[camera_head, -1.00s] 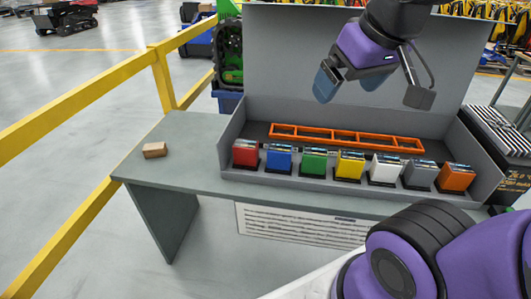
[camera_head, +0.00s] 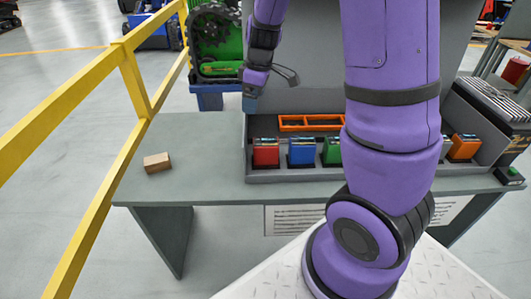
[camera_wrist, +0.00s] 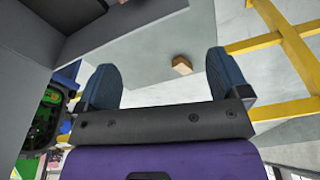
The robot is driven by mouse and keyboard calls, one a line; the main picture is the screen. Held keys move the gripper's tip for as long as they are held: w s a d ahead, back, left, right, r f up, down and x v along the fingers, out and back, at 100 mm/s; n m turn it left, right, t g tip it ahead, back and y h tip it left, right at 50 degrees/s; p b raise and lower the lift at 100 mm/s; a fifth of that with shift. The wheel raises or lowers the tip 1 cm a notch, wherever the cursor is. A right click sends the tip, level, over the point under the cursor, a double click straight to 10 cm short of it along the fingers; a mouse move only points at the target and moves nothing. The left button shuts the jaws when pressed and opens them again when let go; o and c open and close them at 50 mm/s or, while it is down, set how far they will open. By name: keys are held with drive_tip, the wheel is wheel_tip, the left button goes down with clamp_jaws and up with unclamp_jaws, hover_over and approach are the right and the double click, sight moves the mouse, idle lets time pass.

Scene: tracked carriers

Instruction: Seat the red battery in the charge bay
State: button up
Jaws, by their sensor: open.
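The red battery (camera_head: 265,152) stands upright at the left end of a row in the grey tray on the bench. My gripper (camera_head: 249,102) is above and slightly left of it, apart from it. In the wrist view my gripper (camera_wrist: 165,78) shows two blue fingers spread wide with nothing between them. The red battery is out of the wrist view. An orange divided frame (camera_head: 297,123) lies behind the row, partly hidden by my arm. I cannot tell for certain which part is the charge bay.
Blue (camera_head: 301,152), green (camera_head: 332,152) and orange (camera_head: 464,147) batteries stand in the same row; my arm hides others. A brown block (camera_head: 157,162) lies on the otherwise clear left bench top (camera_head: 205,150). A yellow rail (camera_head: 130,80) runs along the left.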

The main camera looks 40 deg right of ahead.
drive_tip(key=w+d+f+n, duration=0.1)
drive_tip(key=f, duration=0.2)
drive_tip(key=w+d+f+n, duration=0.1)
drive_tip(key=d+f, duration=0.1)
drive_tip(key=f, duration=0.2)
drive_tip(key=w+d+f+g+h, duration=0.1)
drive_tip(key=f, duration=0.3)
drive_tip(key=shift+d+f+n, duration=0.1)
drive_tip(key=shift+d+n, duration=0.3)
hover_over(266, 141)
drive_tip(key=a, duration=0.1)
wheel_tip(266, 141, down, 4)
drive_tip(key=shift+w+f, duration=0.1)
drive_tip(key=shift+f, duration=0.15)
drive_tip(key=shift+s+d+f, duration=0.1)
drive_tip(key=shift+d+f, duration=0.1)
drive_tip(key=shift+f, duration=1.4)
drive_tip(key=shift+s+d+f, duration=0.1)
drive_tip(key=shift+d+f, duration=0.1)
drive_tip(key=shift+f, duration=1.4)
drive_tip(key=shift+r, duration=0.1)
drive_tip(key=c, duration=1.6)
